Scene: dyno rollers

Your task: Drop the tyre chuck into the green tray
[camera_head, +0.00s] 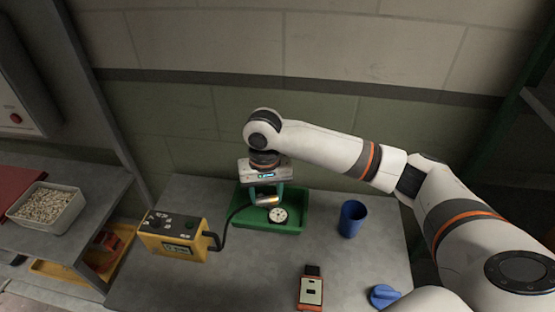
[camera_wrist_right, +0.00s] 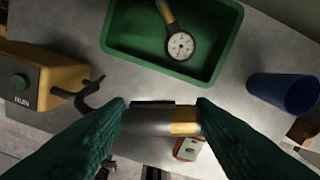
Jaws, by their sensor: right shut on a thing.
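The tyre chuck (camera_head: 268,201), a silver cylinder with a brass-coloured end, is held crosswise between the green fingers of my right gripper (camera_head: 265,196). In the right wrist view the chuck (camera_wrist_right: 165,121) spans the gap between the fingertips (camera_wrist_right: 162,118). The green tray (camera_head: 298,222) lies behind and below it; its rim also shows in the wrist view (camera_wrist_right: 234,48). A round white-faced gauge (camera_head: 278,215) with a brass part lies inside the tray and shows clearly in the wrist view (camera_wrist_right: 180,46). The chuck's height above the tray is hard to tell. My left gripper is out of view.
A yellow box (camera_head: 172,236) with a dark hose (camera_head: 222,234) stands left of the tray. A blue cup (camera_head: 352,218) stands to its right. An orange device (camera_head: 311,288) and a blue round item (camera_head: 383,295) lie at the front.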

